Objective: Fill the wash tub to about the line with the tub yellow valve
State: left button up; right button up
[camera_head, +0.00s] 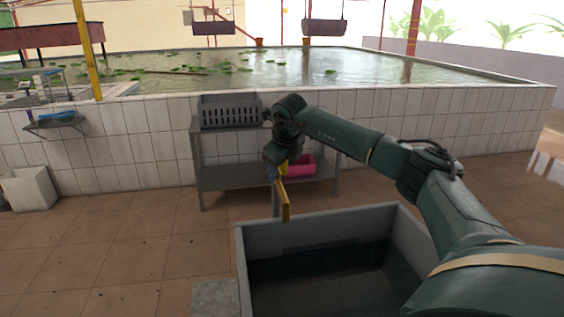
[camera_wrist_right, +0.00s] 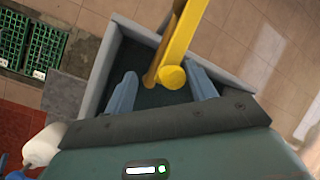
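The grey wash tub (camera_head: 240,262) stands on the floor at the lower middle of the head view. Its inside is dark, and I cannot make out the water level or a line. The yellow valve (camera_head: 285,200) shows as a yellow bar just below my right gripper (camera_head: 281,165), above the tub's far left corner. In the right wrist view the valve's round yellow end (camera_wrist_right: 172,77) lies between the two blue-grey fingers of my right gripper (camera_wrist_right: 162,88). The fingers are spread, with visible gaps to the yellow part. My left gripper is not in view.
A grey metal table (camera_head: 215,180) behind the tub holds a grey crate (camera_head: 230,112), with a pink container (camera_head: 300,167) on its lower shelf. A tiled pond wall (camera_head: 130,125) runs behind. Green crates (camera_wrist_right: 30,45) show in the wrist view. Left floor is open.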

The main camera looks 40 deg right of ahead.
jog(key=o, duration=0.3)
jog(key=shift+s+d+f, duration=0.1)
jog(key=shift+d, duration=0.05)
jog(key=shift+r, duration=4.55)
